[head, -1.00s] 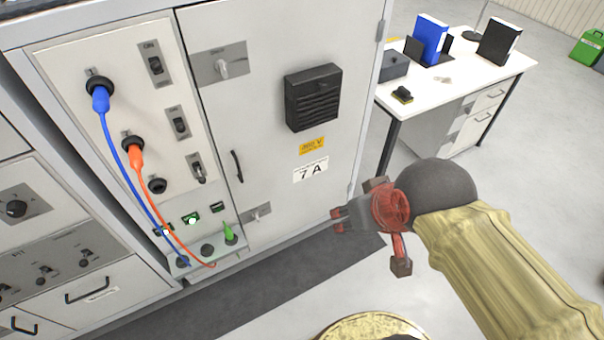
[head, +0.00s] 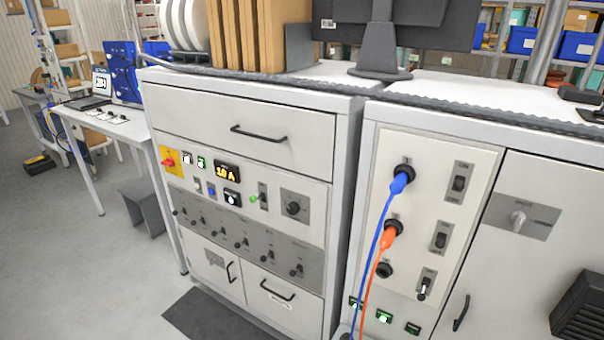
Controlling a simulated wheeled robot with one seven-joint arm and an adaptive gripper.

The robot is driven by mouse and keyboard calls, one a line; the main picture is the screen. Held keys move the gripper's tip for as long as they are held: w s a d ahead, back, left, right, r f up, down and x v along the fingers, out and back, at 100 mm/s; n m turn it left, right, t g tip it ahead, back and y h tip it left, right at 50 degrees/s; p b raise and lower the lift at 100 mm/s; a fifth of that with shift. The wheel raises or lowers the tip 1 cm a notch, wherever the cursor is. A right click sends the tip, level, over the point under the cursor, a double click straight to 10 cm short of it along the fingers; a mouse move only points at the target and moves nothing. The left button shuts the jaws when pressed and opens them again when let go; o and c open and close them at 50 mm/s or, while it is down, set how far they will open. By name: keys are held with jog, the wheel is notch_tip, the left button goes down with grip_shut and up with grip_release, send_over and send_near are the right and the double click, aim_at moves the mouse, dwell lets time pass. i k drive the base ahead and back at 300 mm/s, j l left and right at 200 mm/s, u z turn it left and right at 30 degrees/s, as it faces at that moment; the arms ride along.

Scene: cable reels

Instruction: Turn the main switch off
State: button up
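An amber display (head: 227,172) is lit and seems to read 10 A; a decimal point cannot be made out. My gripper is outside the present head view.
Below the display is a row of toggle switches (head: 241,243). The right cabinet has a switch panel (head: 440,205) with blue (head: 377,250) and orange (head: 368,275) cables plugged in. A white table (head: 110,122) stands at left. Open floor (head: 80,240) lies before it.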

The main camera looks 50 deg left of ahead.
aim_at(169, 161)
jog(key=u, duration=2.55)
jog(key=i+j+z, duration=0.2)
jog(key=i, duration=0.5)
jog(key=i+j+z, duration=0.2)
jog(key=i+j, duration=0.15)
jog(key=i, duration=0.35)
jog(key=i+j+z, duration=0.2)
jog(key=i+j, duration=0.25)
jog(key=i, duration=0.2)
jog(key=i+j+z, duration=0.2)
jog(key=i+j, duration=0.35)
jog(key=i, duration=0.1)
